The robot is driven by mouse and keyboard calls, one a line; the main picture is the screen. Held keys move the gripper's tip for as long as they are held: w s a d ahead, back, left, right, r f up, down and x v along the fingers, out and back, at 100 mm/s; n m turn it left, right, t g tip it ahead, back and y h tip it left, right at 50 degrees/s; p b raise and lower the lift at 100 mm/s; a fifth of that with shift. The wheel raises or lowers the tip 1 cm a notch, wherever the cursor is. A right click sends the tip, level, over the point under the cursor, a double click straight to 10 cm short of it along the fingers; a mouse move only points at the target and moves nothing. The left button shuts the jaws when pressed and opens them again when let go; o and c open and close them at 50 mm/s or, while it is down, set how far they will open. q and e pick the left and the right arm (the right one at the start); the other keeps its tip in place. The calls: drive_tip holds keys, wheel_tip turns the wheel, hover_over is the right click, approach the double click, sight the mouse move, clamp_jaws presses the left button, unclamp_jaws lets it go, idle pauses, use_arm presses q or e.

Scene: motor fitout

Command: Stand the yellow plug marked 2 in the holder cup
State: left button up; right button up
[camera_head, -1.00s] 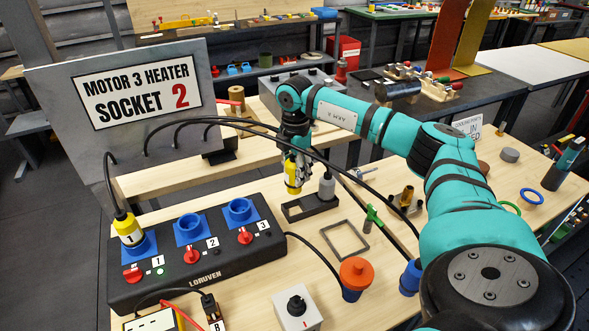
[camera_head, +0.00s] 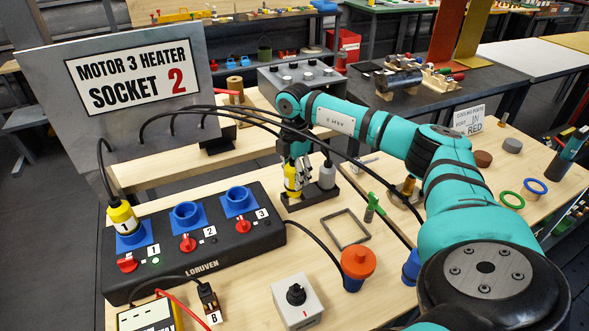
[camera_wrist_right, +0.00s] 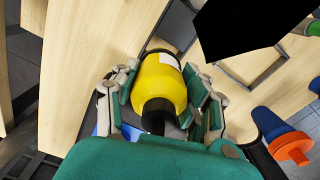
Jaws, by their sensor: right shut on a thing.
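The yellow plug (camera_head: 292,180) is upright between the fingers of my right gripper (camera_head: 297,168). It fills the jaws in the right wrist view (camera_wrist_right: 160,85), with a white label partly showing; no number is readable there. The dark holder (camera_head: 309,203) stands on the bench, and a grey plug (camera_head: 327,177) stands in its right place. The yellow plug's lower end is at the holder's left place, overlapping it in the head view. I cannot tell whether it is seated or just above. My left gripper is not in view.
The black socket box (camera_head: 200,256) to the left has a yellow plug marked 1 (camera_head: 123,217) in its first socket; sockets 2 and 3 are empty. Cables arch over the bench near my right arm. A square frame (camera_head: 346,229) and an orange-topped blue part (camera_head: 357,265) stand nearby.

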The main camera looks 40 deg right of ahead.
drive_tip(key=shift+p, duration=0.55)
idle(1.3)
drive_tip(key=shift+f+b, duration=1.1)
drive_tip(key=shift+f, duration=1)
drive_tip(key=o, duration=1.4)
drive_tip(key=shift+c, duration=0.2)
drive_tip(key=shift+r, duration=0.1)
wheel_tip(320, 180, up, 12)
drive_tip(key=shift+f, duration=0.1)
